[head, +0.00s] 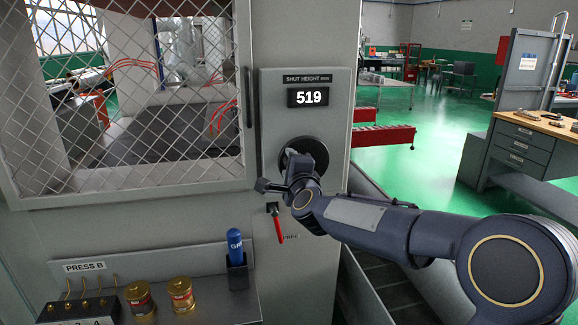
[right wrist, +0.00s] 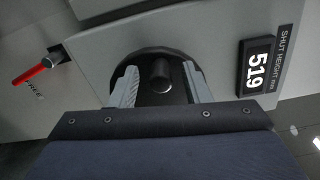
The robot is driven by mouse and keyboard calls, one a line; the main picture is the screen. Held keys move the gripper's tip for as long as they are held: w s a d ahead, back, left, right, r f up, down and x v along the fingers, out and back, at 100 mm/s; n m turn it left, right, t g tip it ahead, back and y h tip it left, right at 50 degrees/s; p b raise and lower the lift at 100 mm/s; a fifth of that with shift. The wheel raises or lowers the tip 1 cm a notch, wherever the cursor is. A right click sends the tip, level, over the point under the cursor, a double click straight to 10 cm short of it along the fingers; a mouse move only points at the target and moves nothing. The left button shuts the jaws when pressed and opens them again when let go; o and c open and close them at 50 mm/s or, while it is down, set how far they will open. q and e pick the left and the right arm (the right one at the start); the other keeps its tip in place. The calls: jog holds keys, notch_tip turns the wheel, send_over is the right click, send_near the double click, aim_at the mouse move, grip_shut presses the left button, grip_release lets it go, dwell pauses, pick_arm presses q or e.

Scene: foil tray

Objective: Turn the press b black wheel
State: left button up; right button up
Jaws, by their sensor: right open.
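The black wheel (head: 317,148) is mounted on the grey panel of press B, under the display that reads 519. My right gripper (head: 288,172) is in front of it and hides much of it in the head view. In the right wrist view the wheel (right wrist: 150,54) is a dark disc with a stubby round knob (right wrist: 161,74) sticking out. My right gripper (right wrist: 160,78) is open there, with one finger on each side of the knob. Whether either finger touches the knob I cannot tell. My left gripper is out of view.
A red lever (head: 278,226) marked FREE is below the wheel. A mesh guard door (head: 130,100) is left of the panel. A shelf (head: 215,290) holds a blue canister (head: 236,250) and brass cans (head: 181,294). A conveyor (head: 380,285) runs to the right.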

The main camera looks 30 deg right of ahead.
jog(key=v, duration=0.7)
jog(key=shift+s+b, duration=0.2)
jog(key=shift+b, duration=0.1)
jog(key=s+a+f+n+g+y+p, duration=0.1)
jog(key=s+a+f+n+g+y, duration=0.1)
jog(key=s+n, duration=0.5)
jog(key=s+a+f+n+g+y+p, duration=0.2)
jog(key=s+f+n+g, duration=0.4)
jog(key=s, duration=0.7)
jog(key=s+a+f+n+g+y+p, duration=0.2)
jog(key=s+a+f+n, duration=0.3)
jog(key=s, duration=0.6)
notch_tip(320, 180, down, 3)
jog(key=n+g+y, duration=0.1)
jog(key=n, duration=0.1)
jog(key=shift+r+n+g+y, duration=0.15)
jog(key=shift+n+g+y, duration=0.25)
